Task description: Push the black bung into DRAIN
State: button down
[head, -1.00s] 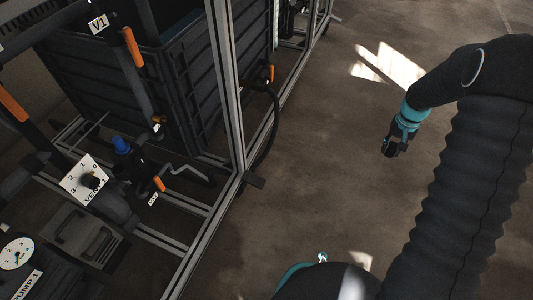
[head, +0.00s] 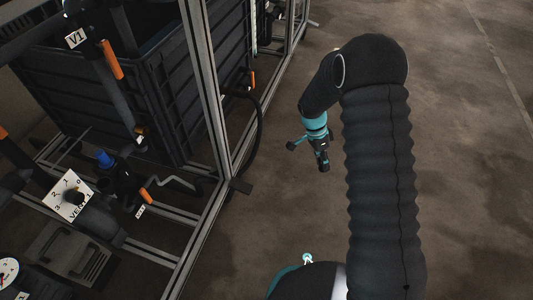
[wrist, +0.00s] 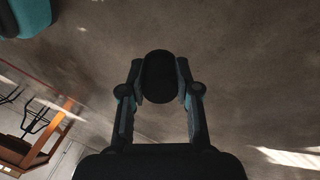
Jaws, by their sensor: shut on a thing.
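My gripper (head: 322,160) hangs in open air over the bare floor, to the right of the metal frame. In the wrist view my gripper (wrist: 159,85) is shut on the black bung (wrist: 159,77), a dark rounded piece between the two fingertips. In the head view the bung cannot be told apart from the dark fingers. I can read no DRAIN label in either view. A small tag (head: 140,211) on the low pipework is too small to read.
The metal frame post (head: 207,90) stands left of my gripper, with a black hose (head: 260,125) beside it. Inside the frame are a dark ribbed tank (head: 170,85), a V1 valve with an orange handle (head: 111,60) and a VENT dial (head: 70,196). The floor (head: 470,180) at right is clear.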

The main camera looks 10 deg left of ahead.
jog(key=w+a+f+m+t+y+b, duration=0.1)
jog(key=a+f+m+y, duration=0.1)
jog(key=a+m+y, duration=0.8)
jog(key=w+a+f+m+t+y, duration=0.1)
jog(key=a+m+t+y, duration=0.1)
jog(key=a+m+y, duration=0.9)
jog(key=shift+w+a+f+m+y+b, duration=0.35)
jog(key=shift+a+m, duration=3.25)
jog(key=shift+m, duration=1.4)
jog(key=shift+a, duration=0.2)
jog(key=shift+w+a+t+b, duration=0.15)
jog(key=shift+a+t+b, duration=0.15)
jog(key=shift+a, duration=1.05)
